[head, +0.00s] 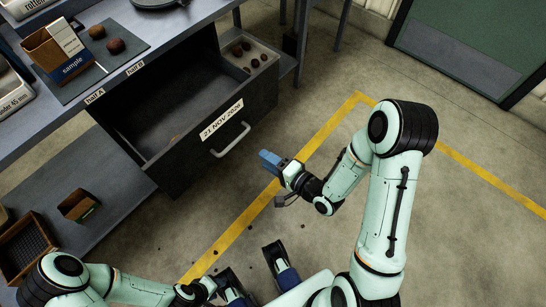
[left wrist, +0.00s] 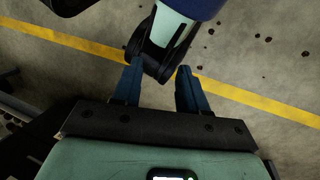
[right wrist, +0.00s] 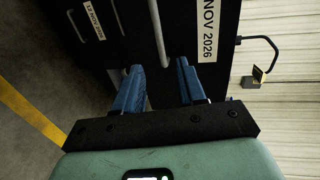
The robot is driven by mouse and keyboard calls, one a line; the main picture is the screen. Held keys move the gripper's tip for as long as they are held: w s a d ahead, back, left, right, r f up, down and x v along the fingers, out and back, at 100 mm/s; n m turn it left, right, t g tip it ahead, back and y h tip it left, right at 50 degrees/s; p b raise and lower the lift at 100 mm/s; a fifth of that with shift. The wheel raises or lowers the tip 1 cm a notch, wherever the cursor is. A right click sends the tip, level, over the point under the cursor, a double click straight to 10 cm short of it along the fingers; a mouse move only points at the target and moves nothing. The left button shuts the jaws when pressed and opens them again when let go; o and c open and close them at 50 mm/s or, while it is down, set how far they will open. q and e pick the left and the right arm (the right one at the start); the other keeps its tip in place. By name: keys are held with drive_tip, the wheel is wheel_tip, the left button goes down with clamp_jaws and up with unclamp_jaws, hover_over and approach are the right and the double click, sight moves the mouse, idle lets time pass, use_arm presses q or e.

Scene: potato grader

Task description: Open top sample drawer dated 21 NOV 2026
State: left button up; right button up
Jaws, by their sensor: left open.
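The top drawer (head: 238,120), labelled 21 NOV 2026, stands pulled out from under the bench, with its inside showing. Its pale bar handle (head: 231,141) is on the front and also shows in the right wrist view (right wrist: 158,32). My right gripper (head: 264,156) is open and empty, just in front of the drawer and a little right of the handle, apart from it. In the right wrist view the handle lies ahead of the gap between the fingers (right wrist: 156,68). My left gripper (left wrist: 156,72) is open and empty above the floor, beside my own base.
A lower drawer label (right wrist: 94,20) shows in the right wrist view. Crates stand on a low shelf (head: 105,170). Floor right of the drawer is clear.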

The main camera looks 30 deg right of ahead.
use_arm(q)
drive_tip(key=shift+s+d+r+g+p, duration=0.15)
drive_tip(key=shift+s+d+r+p, duration=0.1)
drive_tip(key=shift+s+r, duration=0.25)
drive_tip(key=shift+s+d+r+g+p, duration=0.15)
drive_tip(key=shift+s+r+p, duration=0.1)
drive_tip(key=shift+s+r, duration=0.15)
use_arm(e)
drive_tip(key=shift+s+d, duration=0.15)
drive_tip(key=shift+s, duration=0.2)
drive_tip(key=s+a+f+n+g+h+p, duration=0.2)
drive_tip(key=s+f+n+g+p, duration=0.2)
drive_tip(key=s+f+g+p, duration=0.4)
use_arm(q)
wheel_tip(320, 180, up, 11)
drive_tip(key=w+p, duration=0.1)
drive_tip(key=p, duration=0.2)
drive_tip(key=shift+p, duration=0.3)
use_arm(e)
drive_tip(key=s+a+f+n+g, duration=0.2)
drive_tip(key=s+n+g, duration=0.1)
drive_tip(key=s, duration=0.3)
drive_tip(key=s+a+f+n+g, duration=0.2)
drive_tip(key=s+a+n+g, duration=0.1)
drive_tip(key=s, duration=0.4)
drive_tip(key=shift+f+g, duration=0.4)
drive_tip(key=shift+g, duration=0.4)
